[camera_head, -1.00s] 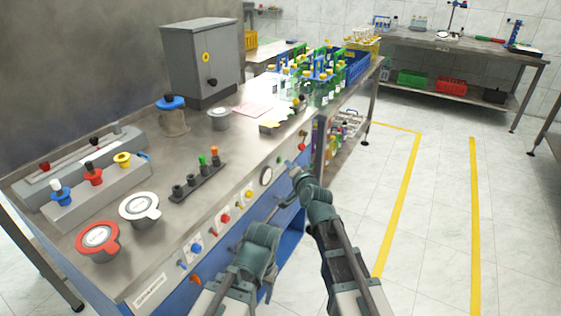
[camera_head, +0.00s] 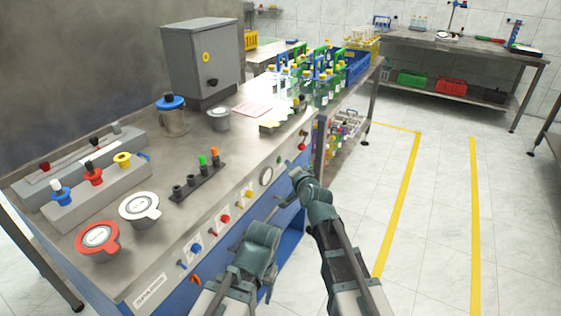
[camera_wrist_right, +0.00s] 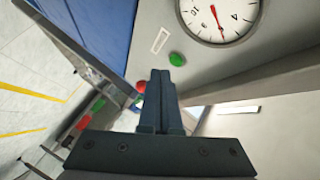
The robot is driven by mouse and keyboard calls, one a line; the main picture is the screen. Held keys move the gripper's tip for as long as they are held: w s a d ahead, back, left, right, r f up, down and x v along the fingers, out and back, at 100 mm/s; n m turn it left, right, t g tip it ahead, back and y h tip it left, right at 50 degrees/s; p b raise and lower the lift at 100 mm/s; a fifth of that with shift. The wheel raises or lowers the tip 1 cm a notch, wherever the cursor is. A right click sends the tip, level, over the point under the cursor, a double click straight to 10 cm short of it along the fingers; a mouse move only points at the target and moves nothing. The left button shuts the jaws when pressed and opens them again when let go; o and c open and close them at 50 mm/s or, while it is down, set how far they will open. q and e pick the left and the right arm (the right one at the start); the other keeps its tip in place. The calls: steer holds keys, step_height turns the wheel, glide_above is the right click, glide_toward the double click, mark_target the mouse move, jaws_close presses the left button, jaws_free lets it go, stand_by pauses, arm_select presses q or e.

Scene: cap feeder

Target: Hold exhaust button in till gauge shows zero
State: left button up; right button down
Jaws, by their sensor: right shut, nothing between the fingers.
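The round white gauge (camera_head: 266,176) is on the front panel of the bench. In the right wrist view the gauge (camera_wrist_right: 218,14) is cut off by the top edge; its red needle shows, but I cannot tell the reading. A green button (camera_wrist_right: 177,59) sits on the panel near the gauge, beside a small pale label. My right gripper (camera_head: 291,166) is shut and empty at the panel, right of the gauge. Its fingertips (camera_wrist_right: 160,73) appear close to the green button; contact cannot be told. My left gripper (camera_head: 279,204) is low before the panel, its jaws unclear.
A red knob (camera_head: 303,132) is farther right on the panel; blue, red and yellow controls line its left part. Bottles in racks (camera_head: 315,80) crowd the bench's far right end. The floor to the right is open, with yellow lines.

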steer(key=shift+w+a, duration=0.1)
steer(key=shift+a, duration=0.05)
stand_by(0.7)
steer(key=shift+w+a, duration=0.15)
steer(key=shift+a, duration=0.1)
steer(key=shift+w+a, duration=0.2)
steer(key=shift+a, duration=0.2)
stand_by(2.3)
steer(key=shift+d, duration=0.1)
steer(key=shift+s+d, duration=0.45)
steer(key=shift+d, duration=0.25)
steer(key=shift+s+d, duration=0.4)
steer(key=shift+d, duration=0.3)
steer(key=shift+s+d, duration=0.45)
steer(key=shift+d, duration=0.3)
steer(key=shift+s+d, duration=0.4)
steer(key=shift+d, duration=0.3)
